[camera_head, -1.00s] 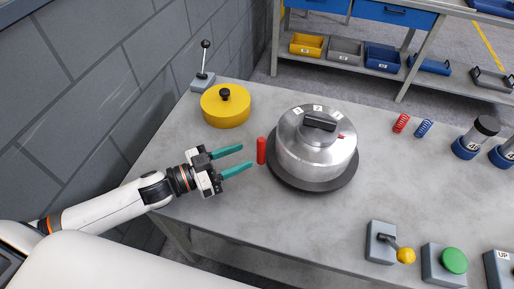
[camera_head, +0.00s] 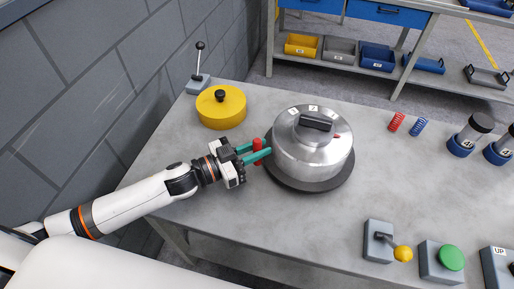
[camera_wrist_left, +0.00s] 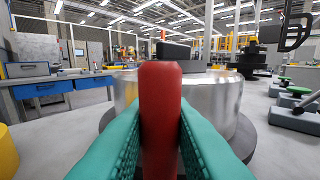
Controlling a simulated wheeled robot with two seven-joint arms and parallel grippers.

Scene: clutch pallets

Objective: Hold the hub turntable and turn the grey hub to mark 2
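The grey hub (camera_head: 312,155) is a shiny metal drum with a black bar handle (camera_head: 316,122) on its lid. It sits on the dark round turntable (camera_head: 310,185). White number tags (camera_head: 313,108) are at the lid's far rim, and a small red mark (camera_head: 337,136) is on its right side. A red upright post (camera_head: 257,145) stands at the turntable's left edge. My left gripper (camera_head: 259,152) has its teal fingers on both sides of the post. In the left wrist view the pads appear to press the red post (camera_wrist_left: 160,115). My right gripper is not in view.
A yellow lidded drum (camera_head: 222,108) and a lever box (camera_head: 198,82) stand behind my left arm. A yellow-knobbed lever (camera_head: 403,254) and a green button box (camera_head: 452,258) are at the front right. Springs (camera_head: 397,121) lie at the right. The table between is clear.

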